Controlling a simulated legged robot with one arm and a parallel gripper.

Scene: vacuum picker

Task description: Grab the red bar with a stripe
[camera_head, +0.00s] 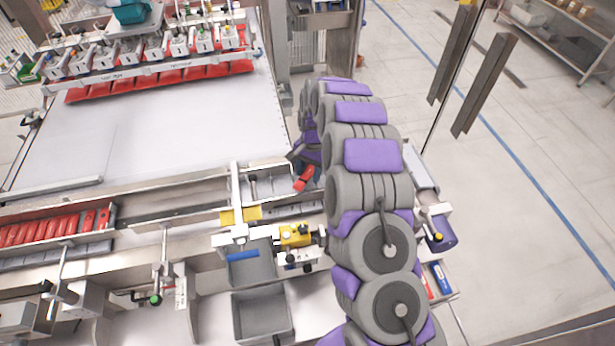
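A single red bar (304,179) sits tilted at the right end of the metal channel, just left of my arm. My gripper (303,156) is directly above this bar, small and dark, and partly hidden behind my grey and purple arm. Its fingers are not clear, so I cannot tell whether it is open or shut, or whether it holds the bar. More red bars (42,231) stand side by side in a tray at the left. Stripes on the bars are too small to make out.
A wide pale table (150,135) is clear behind the channel. A row of red parts (165,82) lies under machine heads at the back. Two grey bins (262,318) and a yellow block (295,235) are in front. Open floor (540,130) lies at the right.

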